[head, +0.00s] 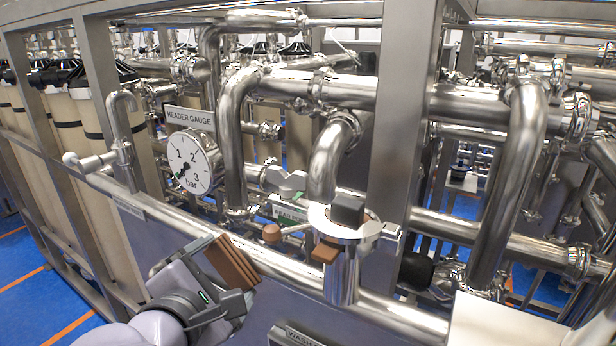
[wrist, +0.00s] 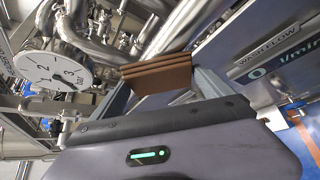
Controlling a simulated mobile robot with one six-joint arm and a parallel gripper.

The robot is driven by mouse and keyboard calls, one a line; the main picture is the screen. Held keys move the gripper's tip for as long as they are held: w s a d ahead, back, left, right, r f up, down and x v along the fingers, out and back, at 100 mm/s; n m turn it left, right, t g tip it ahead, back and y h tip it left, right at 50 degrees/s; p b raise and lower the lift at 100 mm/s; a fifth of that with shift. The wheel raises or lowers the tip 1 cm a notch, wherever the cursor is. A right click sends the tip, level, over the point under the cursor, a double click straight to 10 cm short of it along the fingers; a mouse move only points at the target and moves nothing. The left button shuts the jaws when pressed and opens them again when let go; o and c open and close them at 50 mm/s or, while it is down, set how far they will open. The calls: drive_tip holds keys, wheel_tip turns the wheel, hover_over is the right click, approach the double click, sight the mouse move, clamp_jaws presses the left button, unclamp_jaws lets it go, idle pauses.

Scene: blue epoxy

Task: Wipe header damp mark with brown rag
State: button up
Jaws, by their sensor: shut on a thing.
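My gripper (head: 228,282) is at the lower left of the head view, in front of the frame's lower rail. It is shut on the brown rag (head: 231,260), a folded stack of flat layers. In the wrist view the rag (wrist: 158,77) sits between the two fingers (wrist: 162,88), clear of the pipes. The header pipe (head: 350,92) is a thick, shiny steel tube running across the upper middle of the head view. I cannot make out a damp mark on it; reflections cover the steel.
A round gauge (head: 193,162) under a "HEADER GAUGE" plate (head: 189,117) stands up and left of my gripper. A steel holder (head: 341,233) bearing a dark block (head: 347,210) stands to the right on the rail. A steel upright (head: 402,110) crosses before the pipes. Blue floor (head: 28,262) is open at left.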

sight(213, 262)
drive_tip(key=a, duration=0.1)
drive_tip(key=w+a, duration=0.1)
drive_tip(key=a, duration=0.1)
drive_tip(key=shift+w, duration=0.3)
drive_tip(key=shift+d, duration=0.15)
drive_tip(key=shift+s, duration=0.15)
drive_tip(key=shift+s+a+p, duration=0.15)
drive_tip(key=shift+s+a, duration=0.3)
drive_tip(key=shift+s, duration=0.4)
drive_tip(key=shift+s+a+p, duration=0.15)
drive_tip(key=shift+s+a, duration=0.3)
drive_tip(key=shift+s, duration=0.35)
drive_tip(key=shift+s+a+p, duration=0.15)
drive_tip(key=shift+s+a, duration=0.3)
drive_tip(key=shift+s, duration=0.4)
drive_tip(key=s, duration=0.1)
drive_tip(key=s+a, duration=0.1)
drive_tip(key=shift+s+a+p, duration=0.2)
drive_tip(key=shift+s+p, duration=0.15)
drive_tip(key=shift+s, duration=0.05)
drive_tip(key=shift+w, duration=0.1)
